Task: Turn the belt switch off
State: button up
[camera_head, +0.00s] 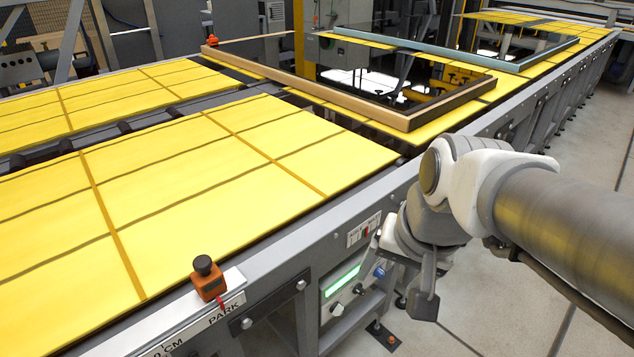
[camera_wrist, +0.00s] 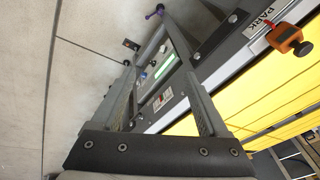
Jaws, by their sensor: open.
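A small white label plate with a red rocker switch (camera_head: 364,231) is on the grey side frame of the belt table. It also shows between my fingers in the wrist view (camera_wrist: 161,100). I cannot read which way the switch is set. Below it is a control box with a green display (camera_head: 342,281), a blue button (camera_head: 379,271), and black and white knobs. My gripper (camera_wrist: 160,76) is open and empty, with its fingers on either side of the switch plate in the wrist view. In the head view my wrist partly hides the fingers; contact cannot be told.
An orange block with a black knob (camera_head: 208,278) sits on the rail marked PARK (camera_head: 220,310). Yellow panels (camera_head: 200,180) cover the table beside the frame. A wooden frame (camera_head: 406,120) lies further back. The grey floor (camera_head: 480,270) at right is open.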

notch_tip(320, 180, down, 8)
jog(key=w+f+m+g+y+b, duration=0.1)
jog(key=w+m+g+y+b, duration=0.15)
jog(key=m, duration=0.35)
jog(key=n+t+y+b, duration=0.7)
jog(key=n+t+b, duration=0.65)
jog(key=n, duration=1.35)
send_near(341, 313)
jog(key=b+x, duration=0.3)
jog(key=x, duration=0.6)
jog(key=shift+w+a+r, duration=0.1)
jog(key=shift+w+a, duration=0.15)
grip_shut()
